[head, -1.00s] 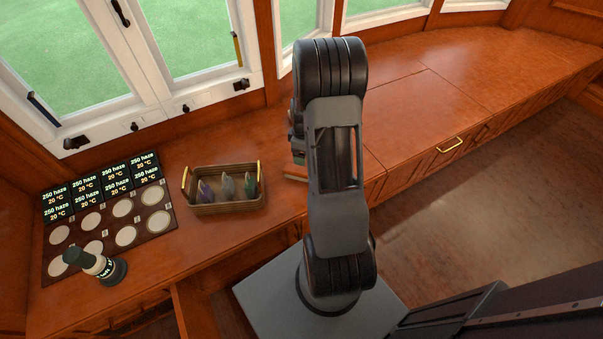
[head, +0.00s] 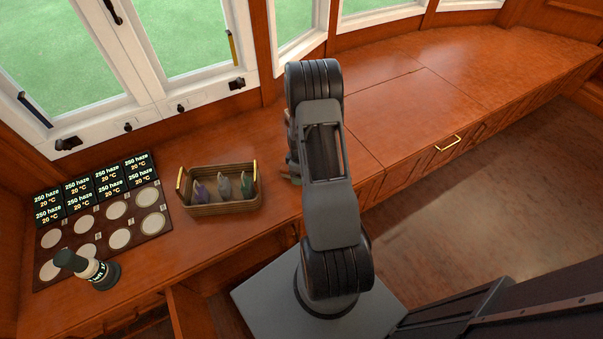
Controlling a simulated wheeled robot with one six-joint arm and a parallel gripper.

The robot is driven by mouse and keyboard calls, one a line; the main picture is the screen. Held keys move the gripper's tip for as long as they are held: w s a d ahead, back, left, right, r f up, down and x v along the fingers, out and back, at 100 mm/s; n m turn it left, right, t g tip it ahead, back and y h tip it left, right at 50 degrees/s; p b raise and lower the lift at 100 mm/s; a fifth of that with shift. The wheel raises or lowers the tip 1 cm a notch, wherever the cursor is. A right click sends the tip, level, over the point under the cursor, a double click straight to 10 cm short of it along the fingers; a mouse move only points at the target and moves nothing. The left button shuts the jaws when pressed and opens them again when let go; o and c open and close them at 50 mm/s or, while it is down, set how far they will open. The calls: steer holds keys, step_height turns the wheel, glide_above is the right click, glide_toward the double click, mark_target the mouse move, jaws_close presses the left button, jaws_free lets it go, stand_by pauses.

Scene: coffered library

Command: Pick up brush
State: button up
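I cannot make out a brush for certain. A small light-brown thing (head: 290,178) lies on the wooden counter just left of my arm, mostly hidden; I cannot tell what it is. My arm reaches out over the counter in the middle of the head view. Its far end, with my gripper, is largely hidden behind the arm links, and only a dark sliver shows at their left edge. Its fingers cannot be made out, nor whether they hold anything.
A wicker basket (head: 222,209) with yellow handles holds purple, grey and green items. Left of it is a board (head: 155,191) with round pale discs and several displays. The counter to the right (head: 405,120) is clear; windows line the back.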

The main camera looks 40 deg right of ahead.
steer(key=shift+f, duration=0.5)
steer(key=shift+c, duration=0.3)
steer(key=c, duration=1)
steer(key=shift+c, duration=0.2)
steer(key=shift+r, duration=0.15)
